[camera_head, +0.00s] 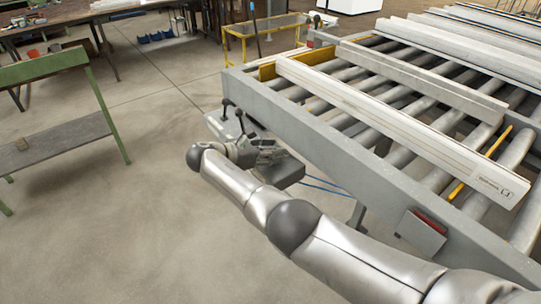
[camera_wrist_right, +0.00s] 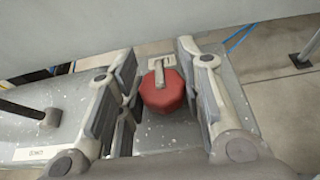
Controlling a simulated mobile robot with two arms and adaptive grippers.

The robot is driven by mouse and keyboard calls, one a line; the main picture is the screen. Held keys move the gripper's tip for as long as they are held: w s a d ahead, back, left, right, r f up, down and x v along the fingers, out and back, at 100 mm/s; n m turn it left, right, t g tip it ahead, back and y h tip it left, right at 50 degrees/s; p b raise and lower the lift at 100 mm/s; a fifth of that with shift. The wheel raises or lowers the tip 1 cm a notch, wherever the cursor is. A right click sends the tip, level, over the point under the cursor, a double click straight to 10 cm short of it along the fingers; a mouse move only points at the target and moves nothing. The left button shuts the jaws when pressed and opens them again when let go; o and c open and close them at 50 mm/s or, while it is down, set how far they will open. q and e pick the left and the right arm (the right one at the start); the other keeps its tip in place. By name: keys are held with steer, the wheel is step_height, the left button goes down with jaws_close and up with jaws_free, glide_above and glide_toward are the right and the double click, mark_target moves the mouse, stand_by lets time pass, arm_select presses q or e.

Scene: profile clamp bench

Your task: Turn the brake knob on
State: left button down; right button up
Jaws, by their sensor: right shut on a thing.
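The brake knob is red and faceted, with a pale pointer-like bar on top, and shows in the right wrist view (camera_wrist_right: 161,95). It sits on a grey speckled control box, which shows in that view (camera_wrist_right: 60,98) and beside the roller table in the head view (camera_head: 217,127). My right gripper (camera_head: 262,150) is at the box; in the wrist view its fingers (camera_wrist_right: 155,68) stand on both sides of the knob, shut on it. In the head view my gripper and arm hide the knob. My left gripper is not in view.
Two black levers (camera_head: 240,114) rise from the box near my right gripper. The roller table's grey side rail (camera_head: 330,145) runs close by, with long pale profiles (camera_head: 400,125) on the rollers. A green-framed bench (camera_head: 60,135) stands left; the floor between is clear.

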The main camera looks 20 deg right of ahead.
steer(key=shift+f, duration=0.1)
steer(key=o, duration=0.8)
steer(key=shift+o, duration=0.2)
steer(key=v, duration=0.7)
steer(key=shift+a, duration=0.2)
steer(key=shift+s, duration=0.1)
